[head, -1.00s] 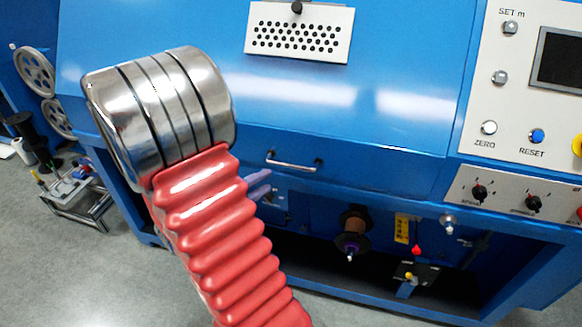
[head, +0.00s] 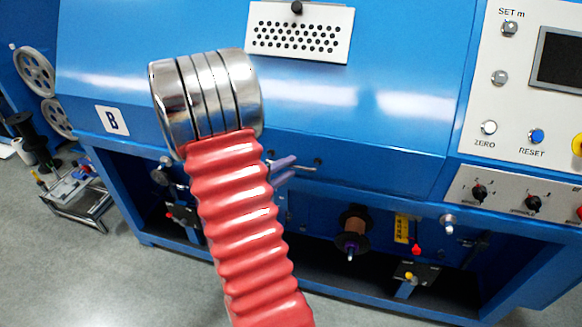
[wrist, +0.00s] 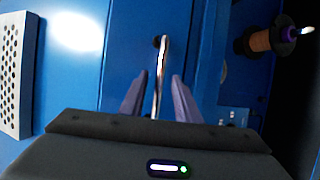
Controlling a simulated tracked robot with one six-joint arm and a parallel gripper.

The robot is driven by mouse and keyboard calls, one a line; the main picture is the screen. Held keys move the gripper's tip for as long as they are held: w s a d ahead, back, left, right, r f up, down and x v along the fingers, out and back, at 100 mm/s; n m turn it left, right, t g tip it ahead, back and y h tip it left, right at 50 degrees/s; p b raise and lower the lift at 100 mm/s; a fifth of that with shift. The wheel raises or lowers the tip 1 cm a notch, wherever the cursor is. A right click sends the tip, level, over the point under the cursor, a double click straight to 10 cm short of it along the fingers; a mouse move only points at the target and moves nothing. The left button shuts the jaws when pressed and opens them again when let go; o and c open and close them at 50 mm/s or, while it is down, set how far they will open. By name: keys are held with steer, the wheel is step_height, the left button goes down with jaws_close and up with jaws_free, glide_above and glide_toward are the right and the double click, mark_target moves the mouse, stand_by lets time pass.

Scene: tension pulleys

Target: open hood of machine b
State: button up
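Machine B's blue hood (head: 350,120) is down, with a white "B" label (head: 112,121) at its left. A silver bar handle (head: 305,168) is fixed near the hood's lower edge. My gripper (head: 284,170) is at the left part of this handle, which it partly hides in the head view. In the wrist view, the two purple fingers of my gripper (wrist: 159,85) are apart, with the handle (wrist: 162,62) running between them. A gap shows on both sides of the bar. Whether the fingers touch it cannot be told.
A perforated plate (head: 300,45) is on the hood. A control panel (head: 510,95) with knobs and a screen is at the right. Below the hood is an open bay with a copper spool (head: 354,220). A small cart (head: 82,190) stands at the left.

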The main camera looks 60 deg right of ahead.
steer(key=shift+x, duration=1.1)
steer(key=shift+c, duration=0.2)
jaws_close()
steer(key=shift+a+f, duration=0.1)
steer(key=shift+a, duration=0.15)
steer(key=shift+d, duration=0.1)
